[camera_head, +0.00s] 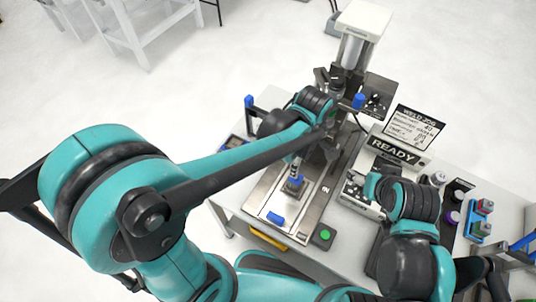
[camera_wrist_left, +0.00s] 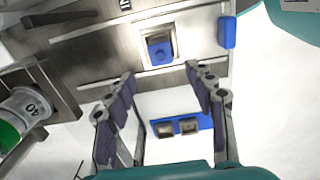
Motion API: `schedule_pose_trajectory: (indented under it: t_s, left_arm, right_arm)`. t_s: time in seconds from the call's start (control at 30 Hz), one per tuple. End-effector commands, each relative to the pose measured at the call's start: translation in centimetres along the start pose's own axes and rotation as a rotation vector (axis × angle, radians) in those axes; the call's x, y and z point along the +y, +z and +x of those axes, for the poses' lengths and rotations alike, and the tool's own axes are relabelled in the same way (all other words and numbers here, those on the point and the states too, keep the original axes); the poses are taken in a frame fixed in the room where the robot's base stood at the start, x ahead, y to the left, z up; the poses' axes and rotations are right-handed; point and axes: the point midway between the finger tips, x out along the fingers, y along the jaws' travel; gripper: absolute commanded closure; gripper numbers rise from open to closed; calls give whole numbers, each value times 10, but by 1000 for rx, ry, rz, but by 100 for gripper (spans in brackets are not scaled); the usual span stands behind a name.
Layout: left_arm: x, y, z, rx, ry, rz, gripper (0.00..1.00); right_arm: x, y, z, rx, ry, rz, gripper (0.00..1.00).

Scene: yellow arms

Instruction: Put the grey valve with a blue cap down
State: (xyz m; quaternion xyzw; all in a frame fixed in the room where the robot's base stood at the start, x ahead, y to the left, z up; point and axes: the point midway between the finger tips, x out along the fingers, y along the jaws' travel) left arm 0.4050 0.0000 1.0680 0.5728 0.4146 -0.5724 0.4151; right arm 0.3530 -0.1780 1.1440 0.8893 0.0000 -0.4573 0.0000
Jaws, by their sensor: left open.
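The grey valve with a blue cap (camera_wrist_left: 160,49) sits in the metal fixture (camera_wrist_left: 95,67) in the left wrist view. It also shows below the left forearm in the head view (camera_head: 295,186). My left gripper (camera_wrist_left: 160,74) is open and empty, its fingers apart from the valve and pointing towards the fixture. A blue tray with two square sockets (camera_wrist_left: 183,127) lies between the fingers in the wrist view.
A press column (camera_head: 354,45) stands behind the fixture. A READY box (camera_head: 395,150) and sign (camera_head: 415,122) stand to its right. A blue block (camera_head: 276,218) and green button (camera_head: 323,236) are near the front. Small coloured parts (camera_head: 480,225) stand at right.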

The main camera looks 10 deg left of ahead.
Motion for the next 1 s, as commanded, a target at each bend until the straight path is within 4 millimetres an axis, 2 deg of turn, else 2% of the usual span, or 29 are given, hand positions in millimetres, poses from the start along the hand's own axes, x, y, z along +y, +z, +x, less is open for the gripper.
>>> schedule_pose_trajectory:
  t_s: [0.17,0.4,0.6,0.8,1.0]
  left_arm:
    - [-9,-21,-15,-1,60,115,46]
    - [-49,-89,-56,121,286,590,46]
    - [-85,-132,-72,351,387,973,46]
    - [-103,-151,-76,510,392,1175,46]
    - [-105,-154,-76,540,388,1214,46]
  right_arm:
    - [0,0,0,0,0,0,28]
    - [0,0,0,0,0,0,28]
    - [0,0,0,0,0,0,28]
    - [0,0,0,0,0,0,28]
    - [0,0,0,0,0,0,28]
